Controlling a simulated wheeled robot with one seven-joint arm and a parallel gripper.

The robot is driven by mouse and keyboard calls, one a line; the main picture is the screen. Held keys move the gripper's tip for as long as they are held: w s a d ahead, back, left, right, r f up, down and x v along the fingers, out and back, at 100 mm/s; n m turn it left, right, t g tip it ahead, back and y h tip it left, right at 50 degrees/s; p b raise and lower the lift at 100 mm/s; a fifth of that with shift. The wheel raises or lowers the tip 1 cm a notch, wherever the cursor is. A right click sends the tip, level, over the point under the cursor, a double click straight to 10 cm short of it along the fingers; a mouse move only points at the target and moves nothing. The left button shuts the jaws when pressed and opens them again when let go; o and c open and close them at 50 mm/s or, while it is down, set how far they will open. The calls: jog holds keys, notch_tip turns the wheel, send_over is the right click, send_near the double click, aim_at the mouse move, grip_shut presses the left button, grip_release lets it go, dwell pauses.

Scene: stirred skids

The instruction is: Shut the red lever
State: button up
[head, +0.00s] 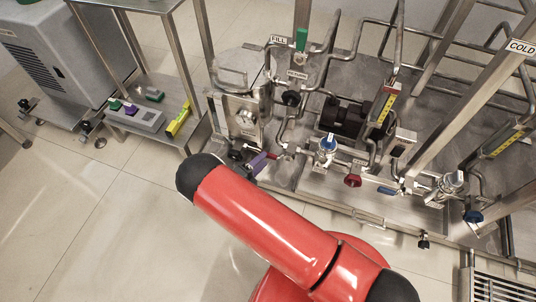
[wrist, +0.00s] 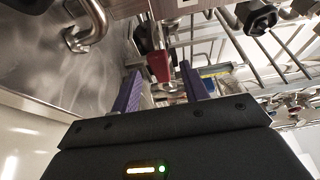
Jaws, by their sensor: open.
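The red lever shows in the wrist view (wrist: 159,66) as a dark red grip on a metal stem, lying between my two purple fingers with gaps on both sides. In the head view a small red piece, seemingly the same lever (head: 273,156), shows just beyond my fingertips, low on the steel pipework. My gripper (head: 262,160) is open, its purple fingers on either side of the lever (wrist: 162,72). Whether a finger touches it cannot be told. My red arm hides part of the floor and skid edge in the head view.
A blue-topped valve (head: 327,144), a red knob (head: 353,181) and a blue lever (head: 387,190) sit to the right along the pipes. A black handwheel (head: 291,98) and a green lever (head: 302,40) are above. Open floor (head: 90,220) lies at left.

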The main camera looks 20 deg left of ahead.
aim_at(268, 157)
jog(key=shift+x, duration=2.1)
grip_shut()
